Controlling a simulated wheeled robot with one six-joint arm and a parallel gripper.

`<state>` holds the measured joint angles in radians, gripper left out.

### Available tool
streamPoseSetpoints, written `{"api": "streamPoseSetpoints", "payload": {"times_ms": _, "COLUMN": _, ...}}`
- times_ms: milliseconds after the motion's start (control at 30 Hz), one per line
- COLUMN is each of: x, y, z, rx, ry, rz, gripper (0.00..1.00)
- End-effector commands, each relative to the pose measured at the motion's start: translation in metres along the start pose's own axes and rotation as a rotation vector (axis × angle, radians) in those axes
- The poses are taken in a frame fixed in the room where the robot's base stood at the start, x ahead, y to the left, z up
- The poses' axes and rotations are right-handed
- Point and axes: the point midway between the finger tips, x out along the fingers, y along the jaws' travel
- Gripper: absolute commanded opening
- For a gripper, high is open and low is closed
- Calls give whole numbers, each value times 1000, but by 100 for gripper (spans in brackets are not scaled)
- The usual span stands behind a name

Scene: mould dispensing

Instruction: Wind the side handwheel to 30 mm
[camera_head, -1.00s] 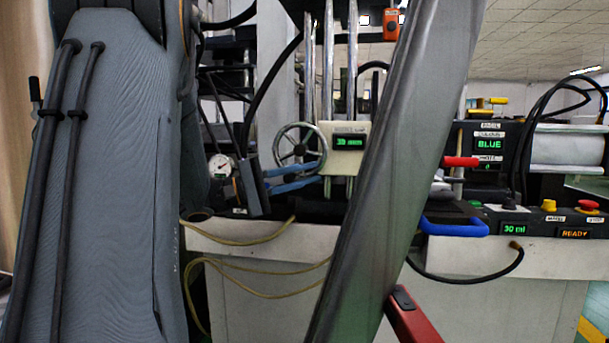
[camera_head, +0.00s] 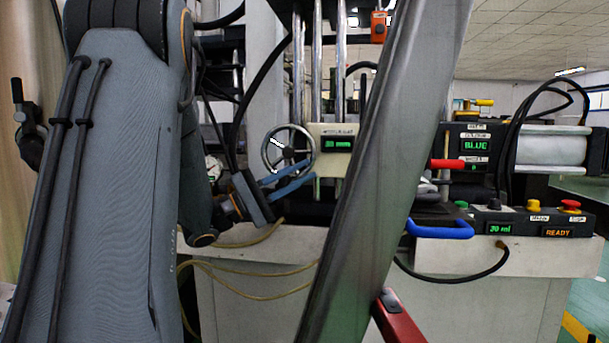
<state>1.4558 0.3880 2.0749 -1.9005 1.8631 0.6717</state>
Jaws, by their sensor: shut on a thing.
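The side handwheel (camera_head: 271,134) is a grey spoked ring with a dark hub, mounted on the machine left of a cream readout panel (camera_head: 337,131). Its green display (camera_head: 337,145) reads about 30 mm; the last digit is blurred. My gripper (camera_head: 311,173) has two blue fingers reaching up from the lower left across the wheel's lower right side. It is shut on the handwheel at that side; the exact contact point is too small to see.
A grey sloping bar (camera_head: 385,180) crosses the view right of the readout. To its right are a blue handle (camera_head: 440,229), a red handle (camera_head: 461,163), a BLUE display (camera_head: 475,146) and a button box (camera_head: 530,222). Yellowish hoses (camera_head: 230,281) hang below the wheel.

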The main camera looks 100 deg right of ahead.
Motion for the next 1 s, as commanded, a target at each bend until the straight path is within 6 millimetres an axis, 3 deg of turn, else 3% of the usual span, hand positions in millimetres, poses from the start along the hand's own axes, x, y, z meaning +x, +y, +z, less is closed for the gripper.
{"api": "streamPoseSetpoints", "payload": {"times_ms": 267, "x": 0, "y": 2, "z": -2, "rx": 5, "ry": 8, "rz": 1, "gripper": 0}}
{"api": "streamPoseSetpoints", "payload": {"times_ms": 300, "x": 0, "y": 2, "z": -2, "rx": 5, "ry": 8, "rz": 2, "gripper": 18}}
{"api": "streamPoseSetpoints", "payload": {"times_ms": 400, "x": 0, "y": 2, "z": -3, "rx": 6, "ry": 9, "rz": 2, "gripper": 35}}
{"api": "streamPoseSetpoints", "payload": {"times_ms": 767, "x": -6, "y": 2, "z": -2, "rx": 5, "ry": 10, "rz": 3, "gripper": 36}}
{"api": "streamPoseSetpoints", "payload": {"times_ms": 1000, "x": -39, "y": 2, "z": -3, "rx": 4, "ry": 13, "rz": 4, "gripper": 36}}
